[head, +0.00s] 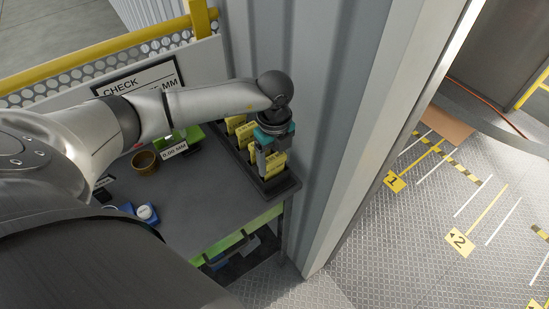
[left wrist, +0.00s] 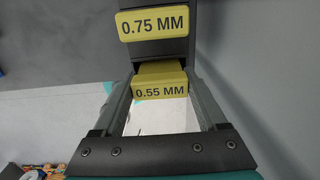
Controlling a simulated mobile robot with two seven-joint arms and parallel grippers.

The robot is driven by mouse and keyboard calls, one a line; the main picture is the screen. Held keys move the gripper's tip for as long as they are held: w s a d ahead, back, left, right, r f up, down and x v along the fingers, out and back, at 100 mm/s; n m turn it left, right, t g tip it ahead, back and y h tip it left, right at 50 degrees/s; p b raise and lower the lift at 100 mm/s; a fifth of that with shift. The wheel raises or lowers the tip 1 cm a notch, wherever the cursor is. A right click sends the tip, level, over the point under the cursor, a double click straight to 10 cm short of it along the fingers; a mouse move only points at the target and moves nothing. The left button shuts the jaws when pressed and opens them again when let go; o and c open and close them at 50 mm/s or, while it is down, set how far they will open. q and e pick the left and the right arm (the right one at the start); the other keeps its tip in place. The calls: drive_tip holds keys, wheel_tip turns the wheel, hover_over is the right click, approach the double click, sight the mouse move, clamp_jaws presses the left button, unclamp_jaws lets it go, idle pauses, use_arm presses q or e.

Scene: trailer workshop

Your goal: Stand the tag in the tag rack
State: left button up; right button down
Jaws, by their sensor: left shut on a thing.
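The tag rack (head: 284,187) is a dark tray along the right edge of the bench, against the corrugated wall. Yellow tags (head: 246,133) stand in its row. My left gripper (head: 266,160) is over the near part of the rack, pointing down. In the left wrist view its two fingers (left wrist: 160,82) are shut on a yellow tag marked 0.55 MM (left wrist: 160,92). A tag marked 0.75 MM (left wrist: 153,25) stands in the rack just beyond it. The held tag's lower end is hidden, so I cannot tell how deep it sits. My right gripper is out of view.
The grey bench top (head: 200,205) has free room left of the rack. A brown cup (head: 145,162), a green block with an 8.00 MM label (head: 174,151) and a blue-and-white item (head: 147,213) stand there. The wall (head: 330,100) is close on the right.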

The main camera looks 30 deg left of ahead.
use_arm(q)
drive_tip(key=o, duration=1.3)
drive_tip(key=shift+r, duration=0.1)
wheel_tip(320, 180, up, 15)
drive_tip(key=shift+r, duration=0.1)
